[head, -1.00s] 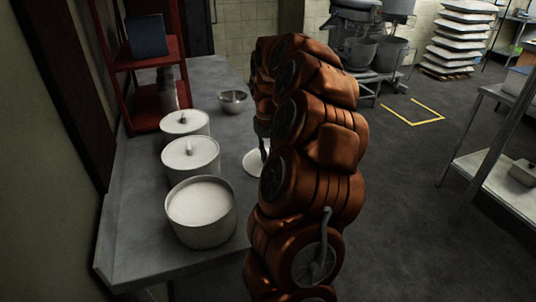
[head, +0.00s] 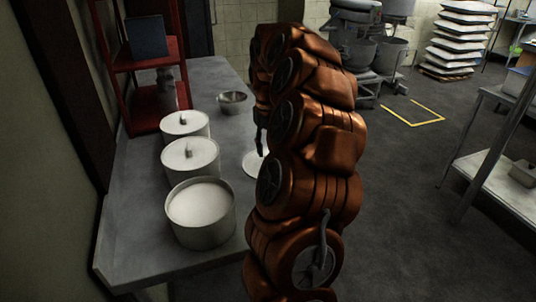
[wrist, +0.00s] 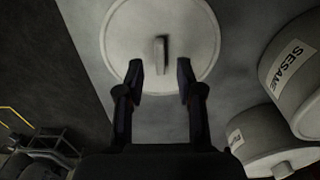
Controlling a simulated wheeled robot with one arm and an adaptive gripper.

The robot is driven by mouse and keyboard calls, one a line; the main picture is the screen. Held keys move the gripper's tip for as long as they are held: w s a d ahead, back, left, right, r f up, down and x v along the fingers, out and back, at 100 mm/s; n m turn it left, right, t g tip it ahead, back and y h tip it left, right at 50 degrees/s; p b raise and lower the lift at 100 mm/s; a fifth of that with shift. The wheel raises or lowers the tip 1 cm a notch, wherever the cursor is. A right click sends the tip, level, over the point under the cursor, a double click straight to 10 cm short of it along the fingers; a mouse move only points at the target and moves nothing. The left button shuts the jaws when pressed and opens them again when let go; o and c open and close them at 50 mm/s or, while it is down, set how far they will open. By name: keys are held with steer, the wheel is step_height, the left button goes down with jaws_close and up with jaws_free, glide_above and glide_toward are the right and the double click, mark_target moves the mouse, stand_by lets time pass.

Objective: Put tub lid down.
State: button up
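The round pale tub lid (wrist: 130,35) lies on the grey table, with its upright handle (wrist: 161,53) at the middle. In the head view the lid (head: 251,165) shows partly, beside the open tub and half hidden by my arm. My gripper (wrist: 160,70) is open and empty. Its two fingers stand apart over the lid's near edge, one on each side of the handle line and clear of the handle. In the head view my gripper (head: 261,140) is mostly hidden by my arm. The open tub (head: 202,208) holds pale contents.
Two lidded tubs (head: 190,157) (head: 185,124) stand in line behind the open tub. A metal bowl (head: 232,101) and a red shelf (head: 150,60) are farther back. A tub labelled SESAME (wrist: 300,85) is close on the right in the wrist view. Bare table (head: 140,215) lies left of the tubs.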

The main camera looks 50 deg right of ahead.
step_height(320, 180, up, 9)
stand_by(0.5)
